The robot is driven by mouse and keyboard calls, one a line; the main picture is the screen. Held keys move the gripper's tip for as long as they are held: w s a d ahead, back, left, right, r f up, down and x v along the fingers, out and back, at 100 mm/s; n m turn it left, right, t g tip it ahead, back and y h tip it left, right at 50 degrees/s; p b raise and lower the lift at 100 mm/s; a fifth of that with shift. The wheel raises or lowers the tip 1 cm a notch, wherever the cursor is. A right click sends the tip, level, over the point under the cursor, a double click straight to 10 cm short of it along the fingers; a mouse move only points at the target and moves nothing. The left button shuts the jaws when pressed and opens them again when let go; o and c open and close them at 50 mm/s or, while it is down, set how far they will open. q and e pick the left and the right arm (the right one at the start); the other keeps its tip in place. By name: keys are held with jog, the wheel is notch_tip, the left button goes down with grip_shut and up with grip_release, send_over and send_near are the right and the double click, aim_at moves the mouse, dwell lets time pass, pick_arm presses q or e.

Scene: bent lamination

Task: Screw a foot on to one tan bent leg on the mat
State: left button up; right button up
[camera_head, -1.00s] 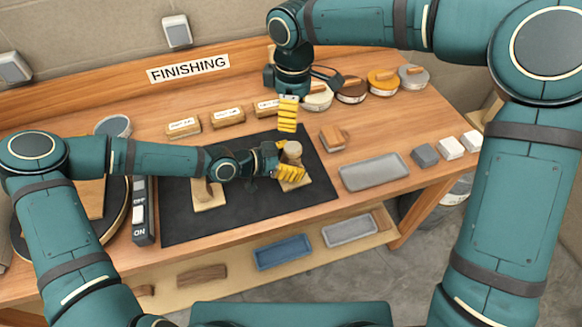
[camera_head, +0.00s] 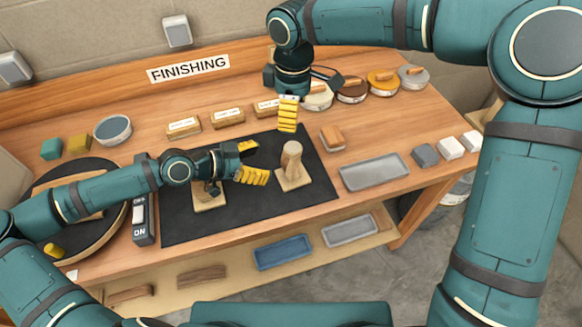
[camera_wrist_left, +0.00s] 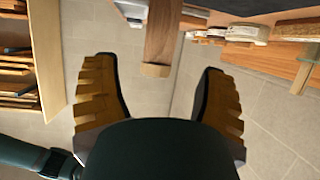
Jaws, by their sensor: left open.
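A tan bent leg (camera_head: 291,165) stands upright on a square pale base (camera_head: 296,182) on the black mat (camera_head: 240,217). Its rounded top shows a paler end, and I cannot tell whether that is a separate foot. In the left wrist view the leg (camera_wrist_left: 163,35) with its paler end hangs from the top edge, beyond my fingertips. My left gripper (camera_head: 254,162) is open and empty, left of the leg and apart from it. A second pale base (camera_head: 210,198) lies under my left wrist, partly hidden. My right gripper (camera_head: 288,114) points down behind the leg, its fingers overlapping in view.
A grey tray (camera_head: 374,175) and a wooden block (camera_head: 333,138) lie right of the mat. Labelled blocks (camera_head: 228,117) and several round tins (camera_head: 382,82) line the back. A round turntable (camera_head: 108,220) and a switch box (camera_head: 143,225) stand left.

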pick_arm(q)
jog(key=shift+v, duration=1.1)
